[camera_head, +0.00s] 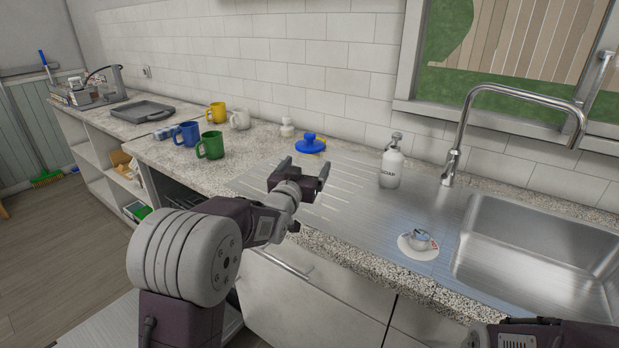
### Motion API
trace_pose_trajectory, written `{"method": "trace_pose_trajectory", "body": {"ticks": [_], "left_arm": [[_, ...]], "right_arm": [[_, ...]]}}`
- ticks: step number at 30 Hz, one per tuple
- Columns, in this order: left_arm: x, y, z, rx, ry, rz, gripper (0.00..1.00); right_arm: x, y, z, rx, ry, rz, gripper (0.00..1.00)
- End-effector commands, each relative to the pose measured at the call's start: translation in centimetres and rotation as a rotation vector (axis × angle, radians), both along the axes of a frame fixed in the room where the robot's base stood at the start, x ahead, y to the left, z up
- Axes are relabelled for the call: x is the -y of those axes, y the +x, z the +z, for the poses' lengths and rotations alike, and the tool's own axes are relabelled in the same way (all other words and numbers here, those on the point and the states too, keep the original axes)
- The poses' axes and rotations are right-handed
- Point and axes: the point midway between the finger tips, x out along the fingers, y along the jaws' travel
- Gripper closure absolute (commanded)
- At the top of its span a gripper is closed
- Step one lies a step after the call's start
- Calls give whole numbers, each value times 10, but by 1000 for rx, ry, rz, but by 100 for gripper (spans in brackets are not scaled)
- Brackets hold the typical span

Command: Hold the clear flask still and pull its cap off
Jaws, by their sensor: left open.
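I cannot make out a clear flask or its cap for certain. A small pale bottle-like thing (287,127) stands at the back of the counter by the tiled wall. A blue lid-shaped thing (310,142) sits just right of it, with a bit of yellow under it. My left gripper (299,174) is open and empty above the ribbed steel drainboard, nearer than both. Part of my right arm shows at the bottom right corner, but its gripper is out of view.
A soap bottle (390,165) stands by the tap (453,160) and sink (548,253). A small round thing (421,238) lies on a white disc near the sink. Yellow (217,112), blue (187,133), green (211,145) and white (240,119) mugs stand left. The drainboard's middle is clear.

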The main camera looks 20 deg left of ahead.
Motion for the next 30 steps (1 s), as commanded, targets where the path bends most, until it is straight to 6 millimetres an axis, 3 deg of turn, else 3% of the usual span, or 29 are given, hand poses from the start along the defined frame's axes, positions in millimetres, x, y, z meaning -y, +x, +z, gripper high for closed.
{"method": "trace_pose_trajectory", "body": {"ticks": [5, 12, 13, 20, 26, 30], "left_arm": [[1, 28, -1, 0, -1, -1, 11], [1, 33, -1, 0, -1, 0, 11], [1, 33, -1, 0, -1, 0, 14], [1, 32, -1, 0, 0, 0, 78], [1, 32, 0, 1, 0, 0, 81], [1, 32, 22, 6, 0, -1, 81]], "right_arm": [[0, 0, 2, 0, 0, 0, 64], [0, 0, 2, 0, 0, 0, 64], [0, 0, 2, 0, 0, 0, 64], [0, 0, 2, 0, 0, 0, 64], [0, 0, 2, 0, 0, 0, 64], [0, 0, 9, 0, 0, 0, 64]]}}
